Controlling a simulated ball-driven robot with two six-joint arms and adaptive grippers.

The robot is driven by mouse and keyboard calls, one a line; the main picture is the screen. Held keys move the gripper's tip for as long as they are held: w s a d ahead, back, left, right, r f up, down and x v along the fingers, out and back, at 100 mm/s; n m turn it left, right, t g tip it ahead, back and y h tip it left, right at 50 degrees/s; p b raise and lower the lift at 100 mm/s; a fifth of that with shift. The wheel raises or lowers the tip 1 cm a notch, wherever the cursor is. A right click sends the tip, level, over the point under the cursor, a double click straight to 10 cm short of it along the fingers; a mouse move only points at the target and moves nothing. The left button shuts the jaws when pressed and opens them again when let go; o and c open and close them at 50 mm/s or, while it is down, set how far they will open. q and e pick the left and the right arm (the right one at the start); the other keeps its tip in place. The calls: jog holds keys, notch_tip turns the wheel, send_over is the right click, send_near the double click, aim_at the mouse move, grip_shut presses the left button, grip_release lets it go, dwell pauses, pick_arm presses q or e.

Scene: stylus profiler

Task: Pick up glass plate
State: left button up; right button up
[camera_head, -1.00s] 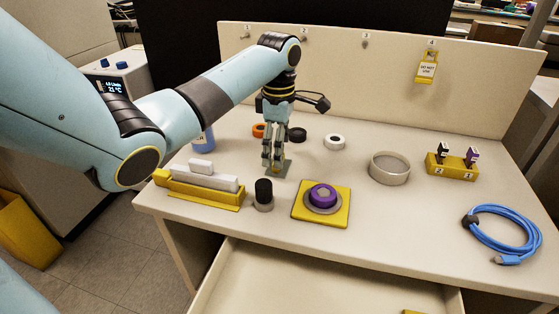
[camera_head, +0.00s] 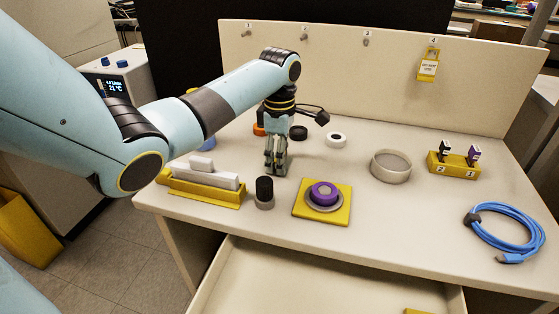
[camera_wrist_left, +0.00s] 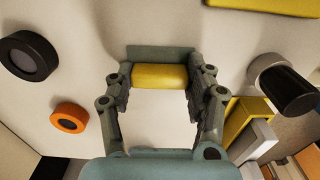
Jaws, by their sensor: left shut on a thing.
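My left gripper (camera_head: 275,169) points down over the table, left of centre. In the left wrist view its two fingers are shut on the yellow grip (camera_wrist_left: 160,77), one at each end. The glass plate (camera_wrist_left: 160,53), a grey-green strip, shows just beyond this grip in the wrist view. In the head view the fingers largely hide the plate, and I cannot tell whether it is clear of the table. My right gripper is not in view.
A black-topped cylinder (camera_head: 264,192) and a yellow holder with white blocks (camera_head: 203,188) stand close by. A yellow pad (camera_head: 322,213) with a purple disc, a round dish (camera_head: 391,166) and a blue cable (camera_head: 505,235) lie rightward. An open drawer (camera_head: 330,280) is in front.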

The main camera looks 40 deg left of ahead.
pick_arm(q)
jog(key=shift+r, duration=0.45)
jog(key=r, duration=0.2)
jog(key=w+r, duration=0.1)
jog(key=r, duration=0.1)
jog(key=shift+d+p, duration=0.4)
jog(key=w+d+r, duration=0.6)
jog(key=w+d, duration=0.1)
jog(key=shift+w+b, duration=0.35)
jog(key=shift+b, duration=0.1)
